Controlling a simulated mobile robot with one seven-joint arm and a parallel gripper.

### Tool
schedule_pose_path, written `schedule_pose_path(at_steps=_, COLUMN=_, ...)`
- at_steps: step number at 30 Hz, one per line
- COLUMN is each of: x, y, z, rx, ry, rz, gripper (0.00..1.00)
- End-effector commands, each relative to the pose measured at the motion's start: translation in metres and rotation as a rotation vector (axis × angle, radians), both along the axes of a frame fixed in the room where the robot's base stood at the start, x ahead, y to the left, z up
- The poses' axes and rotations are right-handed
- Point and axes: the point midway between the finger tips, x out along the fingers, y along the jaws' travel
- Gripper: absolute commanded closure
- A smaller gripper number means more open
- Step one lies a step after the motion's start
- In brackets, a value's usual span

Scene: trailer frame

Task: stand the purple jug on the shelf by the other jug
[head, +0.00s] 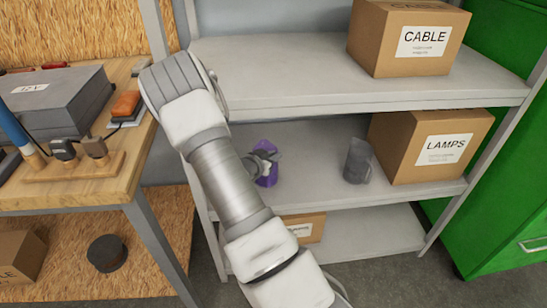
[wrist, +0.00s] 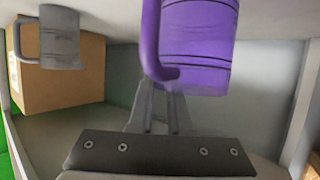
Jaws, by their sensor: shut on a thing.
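The purple jug (head: 267,174) is at the middle shelf (head: 310,190) in the head view, partly hidden behind my gripper (head: 264,156). In the wrist view the purple jug (wrist: 200,45) fills the top middle, with its handle on the left and its far end cut off by the frame. My gripper (wrist: 162,88) is shut on the jug near its handle. Whether the jug's base touches the shelf cannot be told. The other jug, grey (head: 357,161), stands upright on the middle shelf to the right; it also shows in the wrist view (wrist: 60,38), apart from the purple one.
A LAMPS box (head: 430,145) stands right of the grey jug. The upper shelf (head: 280,80) holds a CABLE box (head: 410,38) and hangs over the middle shelf. Bare shelf lies between the jugs. A workbench (head: 135,150) is at left, a green cabinet (head: 500,200) at right.

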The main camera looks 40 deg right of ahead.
Motion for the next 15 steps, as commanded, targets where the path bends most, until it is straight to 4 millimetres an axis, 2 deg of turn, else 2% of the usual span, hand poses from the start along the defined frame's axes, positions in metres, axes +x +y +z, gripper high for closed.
schedule_pose_path(at_steps=5, x=0.0002, y=0.0004, z=-0.002, rx=0.0, ry=0.0, rz=0.0, gripper=1.0)
schedule_pose_path(at_steps=6, x=0.0001, y=0.0005, z=-0.0026, rx=0.0, ry=0.0, rz=0.0, gripper=0.82)
schedule_pose_path(at_steps=11, x=0.0001, y=0.0006, z=-0.0016, rx=0.001, ry=0.0, rz=0.0, gripper=0.53)
schedule_pose_path(at_steps=15, x=0.0001, y=0.0006, z=-0.0016, rx=0.001, ry=0.0, rz=0.0, gripper=0.52)
